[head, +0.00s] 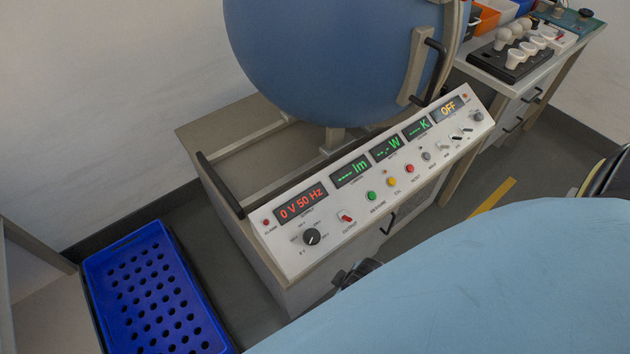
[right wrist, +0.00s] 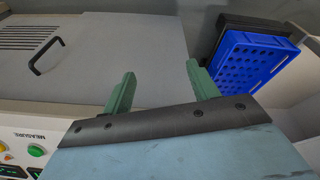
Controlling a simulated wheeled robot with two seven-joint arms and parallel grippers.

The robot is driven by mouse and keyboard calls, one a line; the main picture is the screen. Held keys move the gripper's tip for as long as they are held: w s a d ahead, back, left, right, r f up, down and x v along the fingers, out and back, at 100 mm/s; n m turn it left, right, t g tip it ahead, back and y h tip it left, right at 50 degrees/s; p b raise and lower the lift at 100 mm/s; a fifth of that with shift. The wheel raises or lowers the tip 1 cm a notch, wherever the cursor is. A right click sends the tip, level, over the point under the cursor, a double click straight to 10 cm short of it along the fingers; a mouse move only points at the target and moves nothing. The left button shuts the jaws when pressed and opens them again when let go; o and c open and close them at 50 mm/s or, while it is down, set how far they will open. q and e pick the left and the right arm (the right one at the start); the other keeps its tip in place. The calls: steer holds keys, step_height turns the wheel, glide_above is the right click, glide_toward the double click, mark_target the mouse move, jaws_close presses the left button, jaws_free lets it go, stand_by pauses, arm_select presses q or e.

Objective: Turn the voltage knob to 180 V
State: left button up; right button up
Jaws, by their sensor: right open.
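The knob is not visible in that view; only a corner of the panel with the green MEASURE button (right wrist: 36,150) shows at lower left. My left gripper is not in view.
A red output switch (head: 345,216) sits right of the knob, then several coloured buttons. A large blue sphere (head: 335,60) stands behind the panel. A black handle (head: 221,187) rises at the panel's left. A blue perforated crate (head: 150,290) lies at lower left.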

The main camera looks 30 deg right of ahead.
steer(key=w+a+r+n+t+p, duration=0.15)
steer(key=w+r+n, duration=0.4)
steer(key=r, duration=0.55)
step_height(320, 180, up, 8)
steer(key=n+y, duration=0.2)
steer(key=n, duration=1.3)
glide_above(313, 237)
steer(key=s+a, duration=0.4)
steer(key=s+d+r+n+h, duration=0.15)
steer(key=d+n, duration=0.35)
steer(key=n, duration=0.6)
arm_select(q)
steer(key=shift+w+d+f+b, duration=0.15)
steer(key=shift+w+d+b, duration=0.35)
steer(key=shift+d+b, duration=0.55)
arm_select(e)
steer(key=shift+m, duration=0.25)
steer(key=x, duration=1.2)
steer(key=shift+w+a+f, duration=0.1)
steer(key=shift+w, duration=0.1)
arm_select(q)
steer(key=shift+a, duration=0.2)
arm_select(e)
steer(key=shift+c, duration=0.2)
